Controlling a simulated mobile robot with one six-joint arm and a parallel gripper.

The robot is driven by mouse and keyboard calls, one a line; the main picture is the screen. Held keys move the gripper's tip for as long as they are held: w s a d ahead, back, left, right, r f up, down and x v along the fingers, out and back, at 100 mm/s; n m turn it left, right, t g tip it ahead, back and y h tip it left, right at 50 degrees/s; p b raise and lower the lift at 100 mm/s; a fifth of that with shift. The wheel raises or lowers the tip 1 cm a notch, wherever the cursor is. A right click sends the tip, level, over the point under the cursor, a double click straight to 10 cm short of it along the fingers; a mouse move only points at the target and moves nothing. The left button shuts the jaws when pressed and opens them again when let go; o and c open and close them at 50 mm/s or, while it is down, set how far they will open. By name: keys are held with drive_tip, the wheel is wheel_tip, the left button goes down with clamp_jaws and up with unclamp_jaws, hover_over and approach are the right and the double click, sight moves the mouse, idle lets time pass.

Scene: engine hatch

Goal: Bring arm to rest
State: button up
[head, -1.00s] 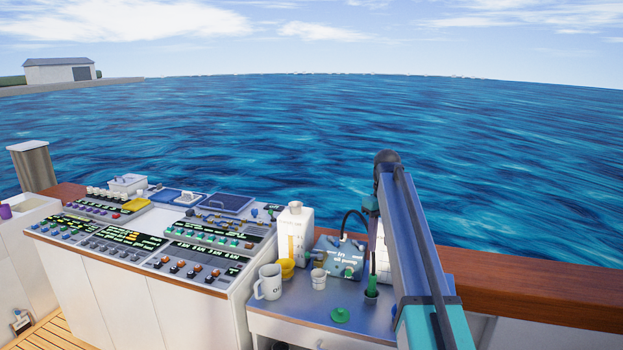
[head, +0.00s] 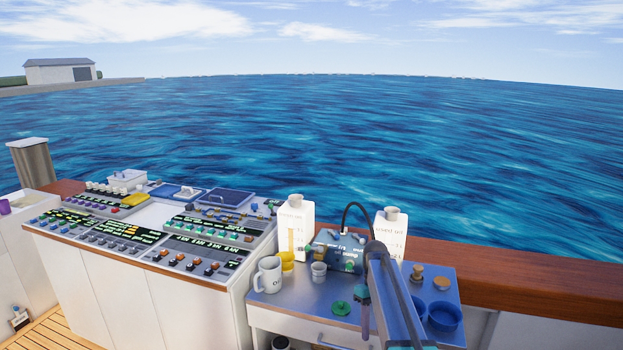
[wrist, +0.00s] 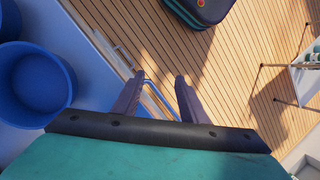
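My arm is folded low over the right bench in the head view, its upper link rising in front of the bench. My gripper (wrist: 157,92) shows in the wrist view with two dark purple fingers apart and nothing held between them. The fingers point down past the bench's front edge, with wooden deck below. A thin blue bar shows behind the gap between the fingers; I cannot tell how far below it is.
The right bench (head: 290,312) holds a white mug (head: 269,275), a green cap (head: 341,308), white jugs (head: 296,226), a blue pump box (head: 332,252) and blue tubs (head: 444,315). A dark case (wrist: 200,8) lies on the deck. A control console (head: 150,225) stands left.

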drive_tip(key=s+a+f+m+g+b, duration=0.1)
drive_tip(key=s+a+f+g+b, duration=0.15)
drive_tip(key=s+f, duration=2.1)
drive_tip(key=s+f+m+b, duration=0.1)
drive_tip(key=s+f+m, duration=0.1)
drive_tip(key=s+f, duration=0.4)
drive_tip(key=s+f+m+b, duration=0.2)
drive_tip(key=s+f, duration=0.5)
drive_tip(key=s, duration=0.9)
drive_tip(key=shift+s+f+m+t, duration=0.2)
drive_tip(key=shift+s+m+t, duration=0.15)
drive_tip(key=shift+s+m, duration=0.05)
drive_tip(key=shift+d, duration=0.1)
drive_tip(key=shift+c, duration=0.3)
